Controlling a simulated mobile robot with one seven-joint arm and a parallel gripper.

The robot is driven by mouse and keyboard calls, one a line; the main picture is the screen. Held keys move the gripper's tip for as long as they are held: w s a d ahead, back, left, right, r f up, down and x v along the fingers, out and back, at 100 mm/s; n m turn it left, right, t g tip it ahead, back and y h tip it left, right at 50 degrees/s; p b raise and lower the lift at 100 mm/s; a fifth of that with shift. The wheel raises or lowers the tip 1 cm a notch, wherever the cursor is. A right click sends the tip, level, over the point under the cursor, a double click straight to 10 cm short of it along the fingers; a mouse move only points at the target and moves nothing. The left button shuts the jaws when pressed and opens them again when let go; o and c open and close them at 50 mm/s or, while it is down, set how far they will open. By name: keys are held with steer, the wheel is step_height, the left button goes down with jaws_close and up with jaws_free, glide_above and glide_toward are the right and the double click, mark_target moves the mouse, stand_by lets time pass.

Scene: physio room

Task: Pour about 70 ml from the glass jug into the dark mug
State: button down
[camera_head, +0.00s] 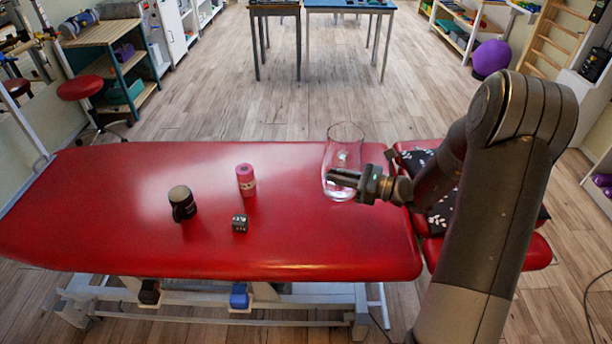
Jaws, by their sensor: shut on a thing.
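The glass jug (343,148) is clear and stands upright, over the right part of the red treatment table. My gripper (345,178) is shut on the jug at its lower half. Whether the jug's base touches the table or hangs just above it, I cannot tell. The level of any liquid in it is not clear. The dark mug (183,204) stands upright on the left part of the table, well to the left of the jug. Its inside is too small to make out.
A pink cylinder (246,180) stands upright on the red table (110,220) between mug and jug. A small dark cube (240,223) lies in front of it. A dark patterned pillow (440,222) lies to the right, behind my arm. The table surface right of the cube is clear.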

steer(key=shift+d+r, duration=0.2)
steer(key=shift+r, duration=2.65)
steer(key=s+a+n+g, duration=0.25)
steer(key=s+a, duration=0.25)
steer(key=a, duration=0.9)
steer(key=s+a+f+n+g, duration=0.15)
steer(key=s+a+g, duration=0.35)
steer(key=a, duration=0.9)
steer(key=s+a+r+n+g, duration=0.15)
steer(key=s+a, duration=0.45)
steer(key=a, duration=0.8)
step_height(320, 180, down, 15)
steer(key=y, duration=0.1)
steer(key=shift+s+d+n, duration=0.15)
steer(key=shift+d+n, duration=0.15)
steer(key=shift+n, duration=0.05)
steer(key=shift+r+g, duration=0.2)
steer(key=shift+g, duration=0.1)
